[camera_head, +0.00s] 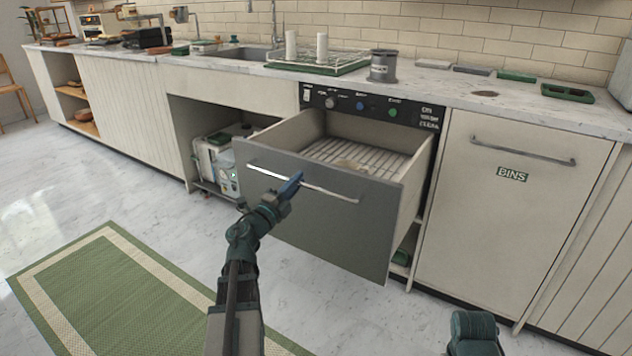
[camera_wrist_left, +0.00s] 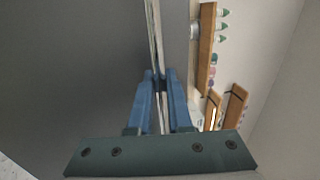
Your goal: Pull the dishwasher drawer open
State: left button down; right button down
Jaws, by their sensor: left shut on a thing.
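The dishwasher drawer (camera_head: 335,220) stands pulled out from the counter front, with its grey front panel well forward and its slatted inside (camera_head: 355,158) in view. A long silver bar handle (camera_head: 338,194) runs across the panel's upper part. My left gripper (camera_head: 291,185) is at the handle, left of its middle, with its blue fingers shut on the bar. In the left wrist view the handle (camera_wrist_left: 153,45) runs between the two blue fingers (camera_wrist_left: 160,95). My right gripper is not visible; only a dark part of my right arm shows at the bottom of the head view.
A control panel (camera_head: 368,105) with knobs is above the drawer. The bins cabinet (camera_head: 516,175) is to the right, and an open bay with a white machine (camera_head: 220,160) is to the left. The counter above holds a drying rack (camera_head: 318,62) and a grey canister (camera_head: 383,67). A green rug (camera_head: 115,295) lies on the floor.

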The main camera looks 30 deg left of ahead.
pick_arm(q)
jog(key=shift+s, duration=0.3)
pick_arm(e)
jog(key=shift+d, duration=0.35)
pick_arm(q)
jog(key=c, duration=0.8)
grip_release()
jog(key=shift+c, duration=0.2)
jog(key=s+f+b, duration=0.1)
jog(key=s, duration=0.6)
jog(key=shift+s+a+f, duration=0.15)
jog(key=shift+f, duration=0.1)
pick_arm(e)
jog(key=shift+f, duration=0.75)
